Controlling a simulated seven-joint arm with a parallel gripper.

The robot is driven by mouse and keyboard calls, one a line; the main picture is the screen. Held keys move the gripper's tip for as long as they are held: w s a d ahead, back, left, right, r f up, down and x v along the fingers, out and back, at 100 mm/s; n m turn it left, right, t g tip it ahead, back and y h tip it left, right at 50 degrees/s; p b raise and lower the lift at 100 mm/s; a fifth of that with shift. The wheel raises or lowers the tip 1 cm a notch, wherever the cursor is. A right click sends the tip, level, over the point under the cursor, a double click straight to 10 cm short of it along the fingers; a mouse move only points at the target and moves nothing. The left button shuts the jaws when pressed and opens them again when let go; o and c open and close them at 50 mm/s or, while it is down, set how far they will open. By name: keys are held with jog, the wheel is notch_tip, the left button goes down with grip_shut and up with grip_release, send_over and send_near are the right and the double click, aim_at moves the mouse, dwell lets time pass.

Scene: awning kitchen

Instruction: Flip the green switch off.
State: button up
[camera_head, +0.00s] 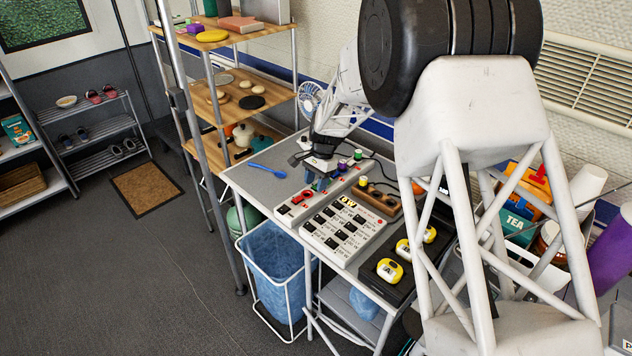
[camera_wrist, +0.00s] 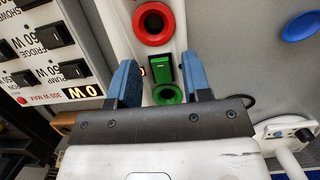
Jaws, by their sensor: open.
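The green switch (camera_wrist: 162,70) is a small green rocker in a dark frame on a pale strip (camera_wrist: 121,20). A red ring (camera_wrist: 153,24) lies above it and a green ring (camera_wrist: 167,94) below it in the wrist view. I cannot tell which way it is tipped. My gripper (camera_wrist: 160,62) is open, its two blue fingers on either side of the switch, with nothing between them but the strip below. Whether the fingers touch the strip is unclear. In the head view my gripper (camera_head: 319,183) is low over the strip and hides the switch.
A panel of black switches (camera_head: 341,229) with a small lit display lies beside the strip. A blue spoon (camera_head: 267,170) lies on the grey table (camera_head: 252,190) to the left. Behind stand a brown power strip (camera_head: 378,199) and a small fan (camera_head: 310,97). Yellow timers (camera_head: 390,271) sit at the right.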

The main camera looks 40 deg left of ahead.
jog(key=shift+r, duration=0.1)
jog(key=shift+v, duration=3.8)
jog(key=shift+d+r, duration=0.1)
